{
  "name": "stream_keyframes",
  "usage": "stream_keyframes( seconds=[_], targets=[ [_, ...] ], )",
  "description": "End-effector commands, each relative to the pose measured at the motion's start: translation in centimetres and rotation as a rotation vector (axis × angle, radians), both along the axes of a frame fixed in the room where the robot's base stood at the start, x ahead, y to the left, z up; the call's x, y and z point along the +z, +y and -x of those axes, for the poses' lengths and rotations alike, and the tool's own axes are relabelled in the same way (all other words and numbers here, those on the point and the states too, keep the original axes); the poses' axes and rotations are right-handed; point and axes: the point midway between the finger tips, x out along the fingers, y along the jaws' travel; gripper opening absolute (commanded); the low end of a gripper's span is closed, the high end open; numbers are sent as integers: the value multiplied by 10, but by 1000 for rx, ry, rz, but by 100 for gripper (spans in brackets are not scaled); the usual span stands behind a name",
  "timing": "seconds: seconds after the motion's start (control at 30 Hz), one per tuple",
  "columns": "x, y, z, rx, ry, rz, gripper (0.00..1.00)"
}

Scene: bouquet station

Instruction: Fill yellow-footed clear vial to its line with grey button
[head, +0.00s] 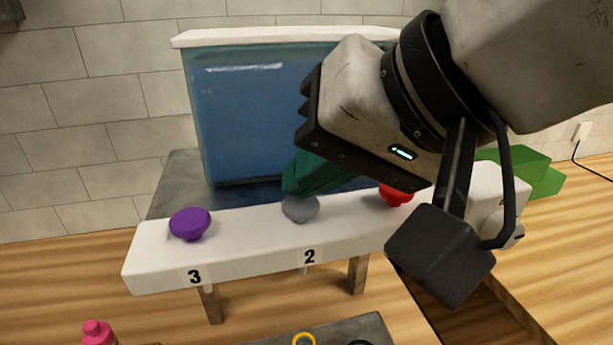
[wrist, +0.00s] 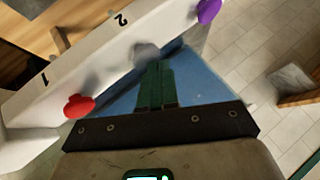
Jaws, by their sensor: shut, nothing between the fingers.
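The grey button (head: 300,208) sits on the white dispenser bar (head: 245,238) above the label 2. My gripper (head: 292,190) has green fingers, shut and empty, with their tips right at the back of the grey button. In the wrist view the shut fingers (wrist: 156,75) point at the grey button (wrist: 146,53); I cannot tell whether they touch it. A yellow ring (head: 304,338) shows at the bottom edge of the head view, on a dark grey surface. It may be part of the yellow-footed vial; its clear body and fill line cannot be made out.
A purple button (head: 190,223) is left of the grey one, above label 3. A red button (head: 396,196) is to the right, partly behind my gripper. A blue tank (head: 255,120) stands behind the bar.

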Motion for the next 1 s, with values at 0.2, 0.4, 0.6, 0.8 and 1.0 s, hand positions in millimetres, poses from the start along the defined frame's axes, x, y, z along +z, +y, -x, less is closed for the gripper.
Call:
stream_keyframes(
  seconds=[0.2, 0.4, 0.6, 0.8, 1.0],
  targets=[
    [-3, 0, 0, 0, 0, 0, 0],
    [-5, 0, 0, 0, 0, 0, 0],
    [-7, 0, 0, -1, 0, 1, 0],
    [-9, 0, 0, 0, 1, 1, 0],
    [-9, 0, 0, 0, 1, 1, 0]
  ],
)
